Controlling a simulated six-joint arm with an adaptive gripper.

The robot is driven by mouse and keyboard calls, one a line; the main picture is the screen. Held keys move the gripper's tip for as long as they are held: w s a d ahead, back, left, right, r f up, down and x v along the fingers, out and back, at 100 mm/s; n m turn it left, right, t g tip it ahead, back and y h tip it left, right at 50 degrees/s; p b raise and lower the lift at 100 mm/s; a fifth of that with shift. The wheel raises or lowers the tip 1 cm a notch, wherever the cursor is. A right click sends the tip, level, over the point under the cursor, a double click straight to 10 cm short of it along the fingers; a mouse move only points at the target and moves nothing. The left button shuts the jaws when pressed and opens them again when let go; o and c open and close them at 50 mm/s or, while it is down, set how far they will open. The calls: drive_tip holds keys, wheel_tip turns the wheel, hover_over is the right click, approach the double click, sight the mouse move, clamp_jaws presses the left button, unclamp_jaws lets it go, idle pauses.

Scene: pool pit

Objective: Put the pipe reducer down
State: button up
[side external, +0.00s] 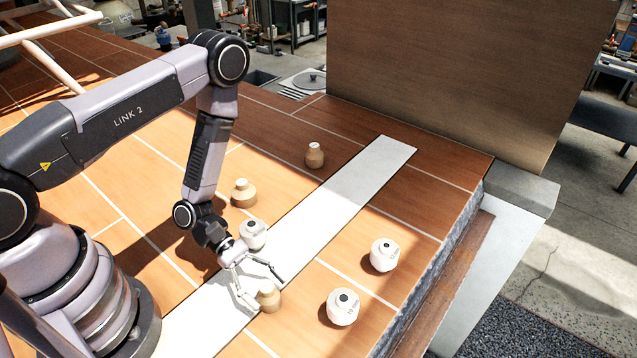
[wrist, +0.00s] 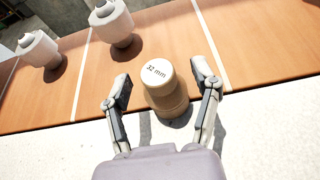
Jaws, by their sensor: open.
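A tan pipe reducer (side external: 269,298) with a pale top marked "32 mm" stands upright at the near right edge of the white strip. In the wrist view the reducer (wrist: 167,95) sits between my two fingers, where the brown surface meets the strip. My gripper (side external: 266,292) is open around it, low over the surface. In the wrist view my gripper (wrist: 163,84) shows a gap on both sides of the reducer. Part of the reducer's lower body is hidden by a finger in the side view.
White round fittings stand at right (side external: 384,256), front right (side external: 342,308) and just behind my gripper (side external: 253,236). Two tan reducers stand farther back (side external: 243,194) (side external: 314,156). The white strip (side external: 372,165) is clear toward its far end. A brown panel (side external: 440,75) rises behind.

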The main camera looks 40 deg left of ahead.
drive_tip(key=v, duration=1.1)
drive_tip(key=shift+a+r, duration=0.15)
drive_tip(key=shift+r, duration=0.05)
wheel_tip(320, 180, up, 17)
drive_tip(key=a+m+g+y, duration=0.1)
drive_tip(key=m+g+y, duration=0.3)
drive_tip(key=m, duration=0.6)
drive_tip(key=s+a+r+m+t+y, duration=0.3)
drive_tip(key=s+r+m+t+y, duration=0.1)
drive_tip(key=r, duration=0.4)
drive_tip(key=s+a+r+m+t+y, duration=0.3)
drive_tip(key=s+r+m+t+y, duration=0.1)
drive_tip(key=r, duration=0.5)
drive_tip(key=shift+s+t+y, duration=0.4)
drive_tip(key=shift+t+y, duration=0.4)
